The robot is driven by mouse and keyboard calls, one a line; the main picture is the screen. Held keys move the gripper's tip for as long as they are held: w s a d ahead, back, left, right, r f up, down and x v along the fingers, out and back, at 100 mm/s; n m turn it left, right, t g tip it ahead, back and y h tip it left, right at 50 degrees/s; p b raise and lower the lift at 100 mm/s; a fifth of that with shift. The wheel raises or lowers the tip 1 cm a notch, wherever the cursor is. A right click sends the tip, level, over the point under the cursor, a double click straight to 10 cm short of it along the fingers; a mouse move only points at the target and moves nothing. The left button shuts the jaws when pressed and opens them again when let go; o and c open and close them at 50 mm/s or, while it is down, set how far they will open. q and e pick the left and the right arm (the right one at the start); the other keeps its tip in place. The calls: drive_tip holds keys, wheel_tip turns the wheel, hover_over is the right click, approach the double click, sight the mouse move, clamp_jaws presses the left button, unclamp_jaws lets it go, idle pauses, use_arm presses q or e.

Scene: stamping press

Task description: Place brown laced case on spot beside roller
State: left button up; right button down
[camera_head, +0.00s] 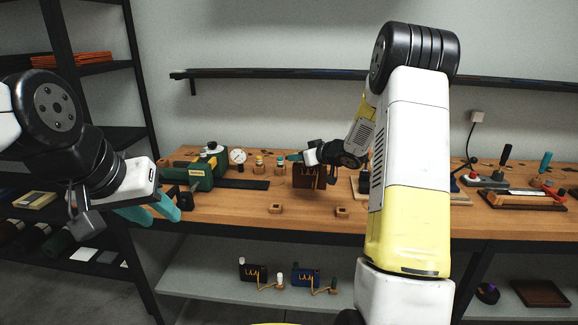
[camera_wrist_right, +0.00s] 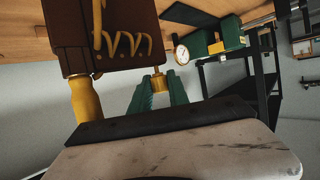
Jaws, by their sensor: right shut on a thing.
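The brown laced case (camera_head: 307,177) is upright at the bench's middle, orange laces on its face. It also fills the upper left of the right wrist view (camera_wrist_right: 72,30), with a yellow cylinder (camera_wrist_right: 86,98) against its edge. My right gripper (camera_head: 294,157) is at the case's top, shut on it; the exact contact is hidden. Its teal fingers (camera_wrist_right: 158,94) show close together beside a small brass piece (camera_wrist_right: 158,80). I cannot tell whether the case touches the bench. My left gripper (camera_head: 152,208) is empty and open, left of the bench's front edge. I cannot pick out the roller.
A green machine (camera_head: 207,167) and a round dial (camera_head: 238,156) stand left on the wooden bench (camera_head: 230,205). Small wooden blocks (camera_head: 275,208) lie near the front. A black laced case (camera_head: 252,273) and a blue one (camera_head: 305,277) are on the lower shelf. Tools stand at right.

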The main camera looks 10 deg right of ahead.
sight(299, 163)
drive_tip(key=shift+w+d, duration=0.2)
drive_tip(key=shift+w, duration=0.1)
drive_tip(key=shift+f, duration=1.75)
drive_tip(key=c, duration=1.3)
unclamp_jaws()
drive_tip(key=shift+f, duration=0.15)
drive_tip(key=shift+o, duration=0.2)
